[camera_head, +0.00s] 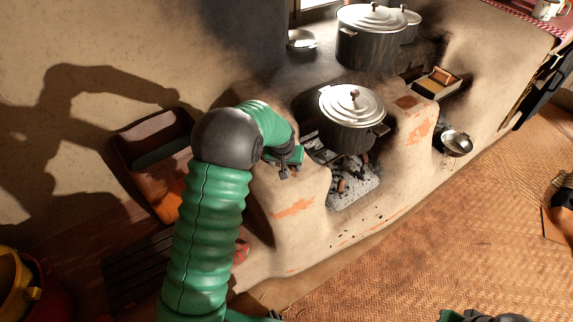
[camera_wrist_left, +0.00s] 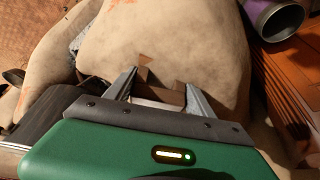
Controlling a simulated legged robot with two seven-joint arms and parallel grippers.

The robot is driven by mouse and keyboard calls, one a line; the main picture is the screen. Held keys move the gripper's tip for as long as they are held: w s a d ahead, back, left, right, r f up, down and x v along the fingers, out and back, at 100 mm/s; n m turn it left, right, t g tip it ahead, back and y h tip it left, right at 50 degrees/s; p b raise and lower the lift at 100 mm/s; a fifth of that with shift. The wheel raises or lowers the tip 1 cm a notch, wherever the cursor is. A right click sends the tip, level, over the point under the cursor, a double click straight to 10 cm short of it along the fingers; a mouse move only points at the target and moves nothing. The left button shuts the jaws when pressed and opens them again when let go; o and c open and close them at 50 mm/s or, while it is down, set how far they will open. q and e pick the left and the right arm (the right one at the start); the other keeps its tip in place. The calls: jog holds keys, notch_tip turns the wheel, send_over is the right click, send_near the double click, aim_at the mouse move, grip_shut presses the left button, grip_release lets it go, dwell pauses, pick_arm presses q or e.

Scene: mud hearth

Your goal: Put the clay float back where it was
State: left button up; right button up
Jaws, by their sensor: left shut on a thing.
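My left gripper (camera_head: 288,168) is bent down over the left shoulder of the mud hearth (camera_head: 300,205) in the head view. In the left wrist view my left gripper (camera_wrist_left: 160,88) is shut on a brown piece, taken as the clay float (camera_wrist_left: 168,96), between its two grey fingers. The pale mud surface (camera_wrist_left: 180,45) lies just past the fingertips. I cannot tell whether the float touches it. In the head view the wrist hides most of the float. My right gripper does not show clearly.
A lidded pot (camera_head: 350,118) stands on the hearth right of my left gripper, with a larger pot (camera_head: 368,45) behind. A small tray (camera_head: 418,92) and a metal bowl (camera_head: 456,144) are further right. A wooden box (camera_head: 140,170) stands left. The woven floor (camera_head: 450,240) is mostly clear.

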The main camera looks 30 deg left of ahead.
pick_arm(q)
jog(key=o, duration=1.4)
jog(key=shift+o, duration=0.3)
jog(key=shift+r, duration=0.1)
jog(key=p+v, duration=0.5)
jog(key=v, duration=0.7)
jog(key=s+d+f+m+g+h, duration=0.1)
jog(key=s+d+m, duration=0.1)
jog(key=s+d, duration=0.7)
jog(key=s+d+f+m+g+h, duration=0.1)
jog(key=s+d+m, duration=0.1)
jog(key=s+d, duration=0.65)
notch_tip(320, 180, up, 28)
jog(key=s+a+p, duration=0.2)
jog(key=p, duration=2.6)
jog(key=shift+a, duration=0.4)
